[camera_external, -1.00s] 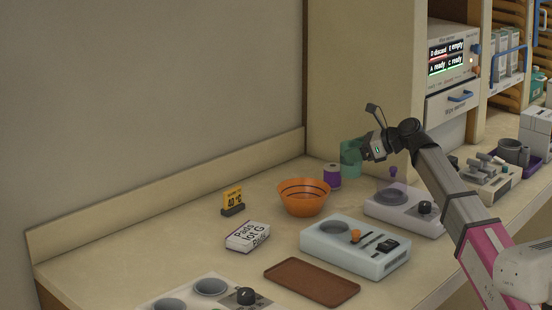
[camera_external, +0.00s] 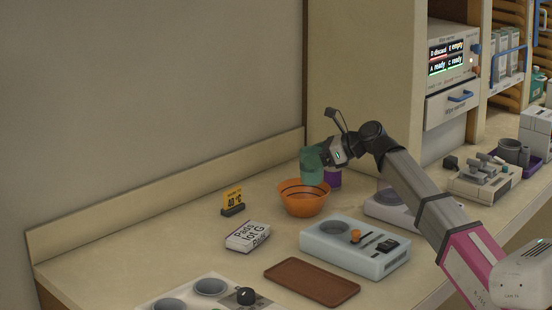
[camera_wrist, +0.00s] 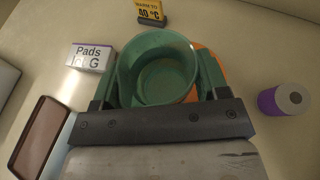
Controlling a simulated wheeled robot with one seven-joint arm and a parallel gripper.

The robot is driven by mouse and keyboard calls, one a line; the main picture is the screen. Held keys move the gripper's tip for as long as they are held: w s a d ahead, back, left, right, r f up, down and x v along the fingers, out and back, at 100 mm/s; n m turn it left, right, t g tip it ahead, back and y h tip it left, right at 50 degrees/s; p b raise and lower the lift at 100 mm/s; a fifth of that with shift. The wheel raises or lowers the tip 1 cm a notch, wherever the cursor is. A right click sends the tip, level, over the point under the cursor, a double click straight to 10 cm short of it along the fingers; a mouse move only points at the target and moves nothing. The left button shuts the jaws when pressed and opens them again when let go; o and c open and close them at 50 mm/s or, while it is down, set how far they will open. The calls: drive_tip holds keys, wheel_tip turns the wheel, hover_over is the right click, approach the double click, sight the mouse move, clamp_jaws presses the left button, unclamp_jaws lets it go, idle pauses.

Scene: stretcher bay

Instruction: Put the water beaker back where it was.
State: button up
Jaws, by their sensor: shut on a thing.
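A green beaker (camera_external: 311,168) is held in my gripper (camera_external: 318,158), above the back rim of the orange bowl (camera_external: 303,203). In the wrist view the beaker (camera_wrist: 165,72) fills the space between my fingers (camera_wrist: 158,92), its open top facing the camera. The inside looks green; I cannot tell whether water is in it. The orange bowl (camera_wrist: 213,66) is mostly hidden behind the beaker there.
A purple-and-white spool (camera_external: 334,178) stands behind the bowl. A yellow sign (camera_external: 233,200), a Pads box (camera_external: 248,236), a brown tray (camera_external: 311,281) and a pale device with a round well (camera_external: 355,262) stand nearby.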

drive_tip(key=s+a+n+g, duration=0.1)
drive_tip(key=s+a, duration=1.2)
drive_tip(key=a, duration=0.5)
drive_tip(key=s+a+n+g, duration=0.1)
drive_tip(key=s+a, duration=1.3)
drive_tip(key=a, duration=0.3)
drive_tip(key=shift+y, duration=0.4)
drive_tip(key=shift+w+d+f, duration=0.15)
drive_tip(key=shift+w+f, duration=1.55)
drive_tip(key=shift+w, duration=0.25)
drive_tip(key=shift+w+d+f, duration=0.1)
drive_tip(key=shift+w+f, duration=1.55)
drive_tip(key=shift+w, duration=0.35)
drive_tip(key=shift+w+d+f, duration=0.15)
drive_tip(key=shift+w+f, duration=1.55)
drive_tip(key=shift+w, duration=0.25)
drive_tip(key=o, duration=1)
drive_tip(key=shift+f, duration=0.1)
drive_tip(key=shift+c, duration=0.2)
